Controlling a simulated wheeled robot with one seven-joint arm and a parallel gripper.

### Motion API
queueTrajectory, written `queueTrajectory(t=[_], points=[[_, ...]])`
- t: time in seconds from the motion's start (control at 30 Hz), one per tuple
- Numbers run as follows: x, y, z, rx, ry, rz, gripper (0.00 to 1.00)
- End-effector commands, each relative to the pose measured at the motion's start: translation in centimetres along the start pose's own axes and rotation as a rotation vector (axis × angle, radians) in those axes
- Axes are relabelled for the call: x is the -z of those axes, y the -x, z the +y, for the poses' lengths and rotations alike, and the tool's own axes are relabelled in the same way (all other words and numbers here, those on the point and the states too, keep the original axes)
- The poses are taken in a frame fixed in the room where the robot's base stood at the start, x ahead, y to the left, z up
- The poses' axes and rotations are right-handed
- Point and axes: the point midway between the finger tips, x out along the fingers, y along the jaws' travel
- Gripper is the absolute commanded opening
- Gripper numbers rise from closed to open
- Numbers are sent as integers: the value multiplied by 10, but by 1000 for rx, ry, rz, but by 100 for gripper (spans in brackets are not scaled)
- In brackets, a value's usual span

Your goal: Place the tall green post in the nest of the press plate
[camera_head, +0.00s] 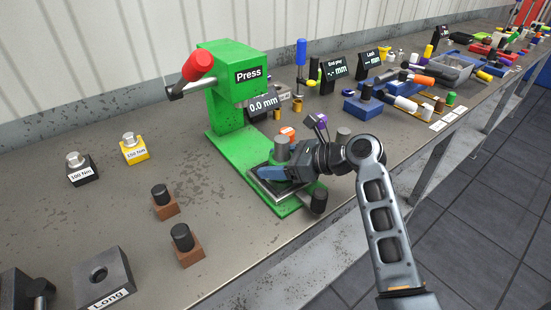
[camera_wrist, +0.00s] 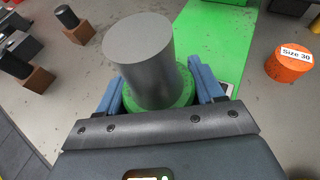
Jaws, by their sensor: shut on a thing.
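My gripper (camera_head: 274,172) is over the press plate (camera_head: 264,190) on the green base of the press. Its blue fingers, also in the wrist view (camera_wrist: 158,90), are shut on the tall green post (camera_head: 282,146). In the wrist view the post (camera_wrist: 145,50) shows a grey cylinder rising from a green lower part (camera_wrist: 187,90) between the fingers. It looks upright. Its lower end and the nest are hidden by the fingers and wrist, so I cannot tell whether it rests in the nest or is above it.
The green press (camera_head: 227,85) with its red-handled lever (camera_head: 198,66) stands just behind. An orange cap marked Size 30 (camera_wrist: 288,65) lies beside the base. Two dark posts on brown blocks (camera_head: 187,250) stand at left.

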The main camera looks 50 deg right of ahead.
Motion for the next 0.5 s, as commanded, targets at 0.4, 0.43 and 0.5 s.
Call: queueTrajectory(t=[0.4, 0.43, 0.5], points=[[4, -1, 1, -2, -2, 4, 92], [4, -1, 1, -2, -2, 4, 92], [4, -2, 1, -3, -3, 4, 92]])
